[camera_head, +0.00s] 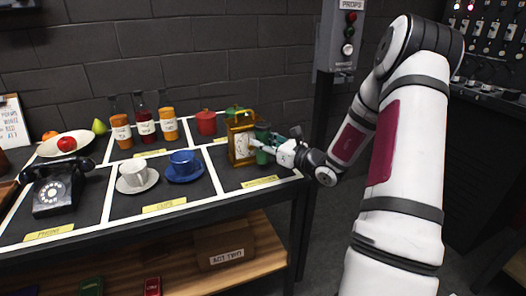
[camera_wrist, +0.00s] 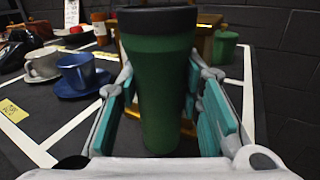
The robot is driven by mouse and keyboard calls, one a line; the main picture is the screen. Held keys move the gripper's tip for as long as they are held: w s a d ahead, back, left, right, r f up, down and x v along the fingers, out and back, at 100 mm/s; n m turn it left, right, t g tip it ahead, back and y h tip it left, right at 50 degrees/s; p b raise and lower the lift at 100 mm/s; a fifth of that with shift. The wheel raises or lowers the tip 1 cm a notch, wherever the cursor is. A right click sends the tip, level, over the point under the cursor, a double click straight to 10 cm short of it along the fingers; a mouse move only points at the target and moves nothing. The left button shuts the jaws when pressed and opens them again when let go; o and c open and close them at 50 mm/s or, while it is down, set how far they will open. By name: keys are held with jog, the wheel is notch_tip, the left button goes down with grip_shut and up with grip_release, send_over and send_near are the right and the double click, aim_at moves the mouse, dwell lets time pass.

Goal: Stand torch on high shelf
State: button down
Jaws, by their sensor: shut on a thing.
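A green tapered cylinder with a dark cap (camera_wrist: 162,85) stands upright between my fingers in the wrist view. It also shows, partly covered, in the head view (camera_head: 263,158). It looks like a tumbler or a torch; I cannot tell which. My gripper (camera_head: 260,146) is shut on it at the right end of the black table, beside a brass-framed clock (camera_head: 240,136). The fingers with teal pads also show in the wrist view (camera_wrist: 162,75). I cannot tell whether its base touches the table. No high shelf can be made out.
The table (camera_head: 97,207) has white-taped sections. A blue cup (camera_head: 183,163), a white cup (camera_head: 133,173), a black telephone (camera_head: 57,188), several bottles and a red canister (camera_head: 206,122) stand on it. A lower wooden shelf (camera_head: 185,280) holds a box (camera_head: 222,250). A post with a button panel (camera_head: 341,35) rises behind.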

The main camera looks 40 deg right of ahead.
jog(key=shift+f, duration=1.5)
jog(key=shift+b, duration=0.3)
jog(key=shift+f, duration=0.2)
jog(key=c, duration=1.1)
grip_release()
